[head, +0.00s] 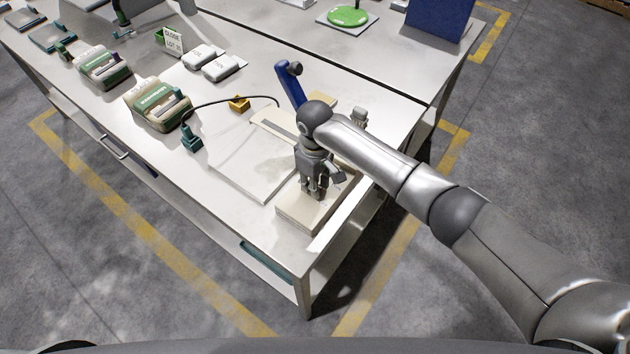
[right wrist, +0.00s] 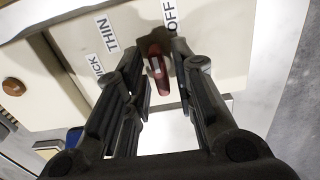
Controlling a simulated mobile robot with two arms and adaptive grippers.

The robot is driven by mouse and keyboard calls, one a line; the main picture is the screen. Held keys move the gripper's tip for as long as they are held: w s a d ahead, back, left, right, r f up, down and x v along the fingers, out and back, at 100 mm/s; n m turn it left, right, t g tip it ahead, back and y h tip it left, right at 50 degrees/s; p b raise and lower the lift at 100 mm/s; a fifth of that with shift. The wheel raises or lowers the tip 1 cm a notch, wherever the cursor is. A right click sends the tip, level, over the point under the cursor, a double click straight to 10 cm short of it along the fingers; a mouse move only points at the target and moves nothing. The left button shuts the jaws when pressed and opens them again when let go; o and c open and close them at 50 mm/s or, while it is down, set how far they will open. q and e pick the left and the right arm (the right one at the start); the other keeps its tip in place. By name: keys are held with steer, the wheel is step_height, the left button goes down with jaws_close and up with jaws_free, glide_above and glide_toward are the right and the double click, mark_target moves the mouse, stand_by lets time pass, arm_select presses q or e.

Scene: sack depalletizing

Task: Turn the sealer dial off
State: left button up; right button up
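The sealer is the cream box (head: 297,217) at the table's near right corner, with a cream bed (head: 250,165) beside it. In the right wrist view its dial (right wrist: 157,72) is a dark red, elongated knob with a pale mark. Labels THICK, THIN (right wrist: 108,34) and OFF (right wrist: 169,14) stand around it; I cannot tell which one the dial points at. My right gripper (head: 317,192) points down over the box. In the wrist view its fingers (right wrist: 166,92) are apart, one on each side of the dial; contact is unclear. My left gripper is out of view.
A brown round knob (right wrist: 13,86) sits on the panel's left. Cream-green packs (head: 158,104), white packs (head: 222,67), a sign (head: 173,42), a teal plug (head: 191,139) with a black cord and an orange block (head: 239,103) lie on the table (head: 115,87).

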steer(key=shift+r, duration=0.1)
step_height(320, 180, up, 12)
steer(key=shift+f, duration=0.1)
stand_by(0.6)
stand_by(0.3)
